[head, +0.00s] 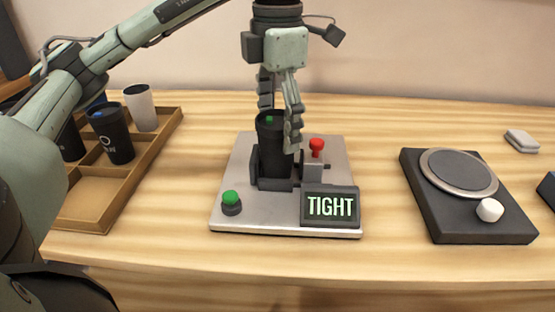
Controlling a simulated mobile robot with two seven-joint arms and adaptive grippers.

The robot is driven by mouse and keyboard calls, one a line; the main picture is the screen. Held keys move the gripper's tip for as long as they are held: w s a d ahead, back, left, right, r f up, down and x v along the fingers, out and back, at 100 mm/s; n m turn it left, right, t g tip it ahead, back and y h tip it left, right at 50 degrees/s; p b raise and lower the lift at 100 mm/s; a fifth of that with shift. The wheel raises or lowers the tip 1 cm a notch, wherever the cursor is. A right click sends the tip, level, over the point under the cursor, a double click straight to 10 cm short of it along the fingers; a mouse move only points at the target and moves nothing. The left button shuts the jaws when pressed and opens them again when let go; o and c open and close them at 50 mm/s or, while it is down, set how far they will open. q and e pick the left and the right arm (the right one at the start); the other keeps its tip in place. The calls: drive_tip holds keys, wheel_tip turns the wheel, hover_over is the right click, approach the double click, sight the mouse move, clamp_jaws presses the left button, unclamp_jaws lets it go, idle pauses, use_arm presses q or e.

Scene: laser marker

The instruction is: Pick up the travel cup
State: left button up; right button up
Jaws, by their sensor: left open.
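A black travel cup (272,160) stands upright in the dark holder of a grey marking fixture (338,222). A small green spot shows inside its rim. My left gripper (279,108) comes down from above. Its fingers are open, one behind the cup's rim and one at the rim's right side. I cannot tell whether the fingers touch the cup. The cup's lower part is hidden by the holder. My right gripper is not in view.
The fixture has a green button (231,199), a red-knobbed clamp (316,146) and a display (330,206) reading "TIGHT". A wooden tray (88,193) with several cups is at left. A dark turntable device (464,207) stands at right.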

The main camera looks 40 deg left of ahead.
use_arm(q)
drive_tip(key=shift+w+a+f, duration=0.1)
drive_tip(key=shift+a+f, duration=0.05)
drive_tip(key=shift+f, duration=1.55)
drive_tip(key=c, duration=0.8)
